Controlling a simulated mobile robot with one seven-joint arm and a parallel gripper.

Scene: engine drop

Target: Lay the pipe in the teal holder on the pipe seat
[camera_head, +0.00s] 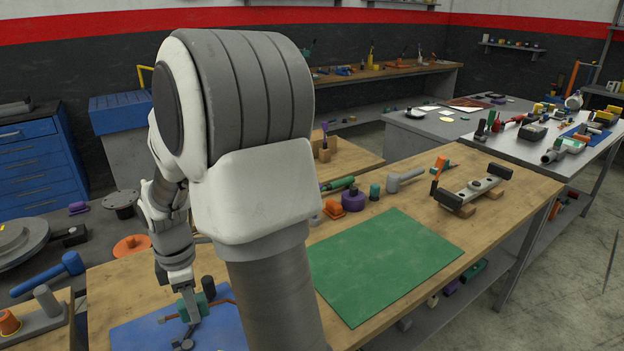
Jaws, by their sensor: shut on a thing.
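A thin copper-coloured pipe (224,301) runs across the blue mat at the lower left of the head view. A teal holder (204,301) stands at its middle, with a dark round piece above it. My gripper (190,311) points down at the holder and is shut on the pipe; the fingers partly cover the contact, and the pipe's height over the mat cannot be told. Small dark grey fittings (183,343) stand on the mat just below. I cannot tell which part is the pipe seat; my forearm hides the mat's right side.
The blue mat (135,333) lies on a wooden table. A green mat (383,262) to the right is bare. Behind it are a purple part (352,199), a grey pipe fitting (404,178) and a grey bar (474,190) on wooden blocks. A blue hammer (50,272) lies at the left.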

